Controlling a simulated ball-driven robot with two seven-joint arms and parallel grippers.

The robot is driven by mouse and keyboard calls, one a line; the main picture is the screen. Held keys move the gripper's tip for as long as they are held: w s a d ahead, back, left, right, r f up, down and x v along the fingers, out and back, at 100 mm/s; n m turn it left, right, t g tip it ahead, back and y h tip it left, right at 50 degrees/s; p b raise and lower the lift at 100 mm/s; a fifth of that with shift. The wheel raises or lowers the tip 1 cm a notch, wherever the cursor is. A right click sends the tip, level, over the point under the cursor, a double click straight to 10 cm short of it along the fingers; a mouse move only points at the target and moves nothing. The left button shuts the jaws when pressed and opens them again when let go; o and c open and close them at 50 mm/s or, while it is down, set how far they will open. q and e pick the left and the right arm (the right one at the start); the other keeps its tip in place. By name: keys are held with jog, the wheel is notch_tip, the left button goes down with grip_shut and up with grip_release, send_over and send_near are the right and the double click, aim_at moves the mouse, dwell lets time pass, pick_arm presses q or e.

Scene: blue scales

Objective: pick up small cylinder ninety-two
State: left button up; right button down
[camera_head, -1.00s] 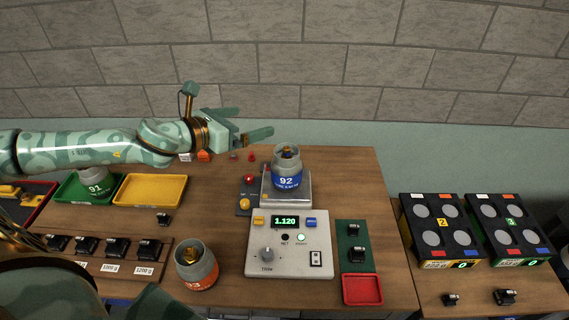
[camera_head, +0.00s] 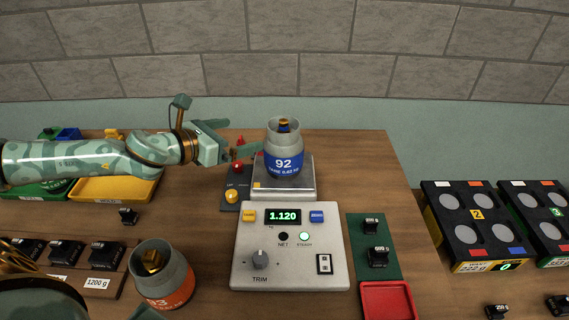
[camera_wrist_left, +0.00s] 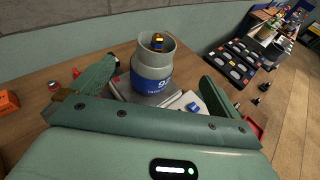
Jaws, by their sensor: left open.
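Cylinder 92 (camera_head: 284,150) is a small grey gas bottle with a blue band and a brass valve. It stands upright on the scale plate (camera_head: 302,191). My left gripper (camera_head: 241,140) is open and empty, just left of the cylinder in the head view, with its fingers pointing toward it. In the left wrist view the cylinder (camera_wrist_left: 152,72) stands beyond and between the two spread fingers, apart from them as far as I can tell. My right gripper is not clearly in view.
The scale console (camera_head: 291,247) reads 1.120. An orange-banded cylinder (camera_head: 161,276) stands front left. Yellow (camera_head: 112,190) and green trays lie left, partly behind my arm. A red tray (camera_head: 388,301) and black weights are right of the console. Black racks (camera_head: 476,222) stand farther right.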

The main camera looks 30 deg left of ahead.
aim_at(280, 126)
pick_arm(q)
jog(key=p+x, duration=0.1)
jog(key=x, duration=0.4)
jog(key=p+x, duration=0.1)
jog(key=x, duration=0.4)
jog(key=shift+w+f, duration=0.2)
jog(key=shift+f, duration=0.1)
jog(key=x, duration=0.6)
jog(key=shift+a+f, duration=0.1)
jog(key=shift+f, duration=0.25)
jog(key=shift+s+r, duration=0.1)
jog(key=c, duration=2)
jog(key=shift+r, duration=0.15)
jog(key=shift+c, duration=0.6)
jog(key=shift+r, duration=0.1)
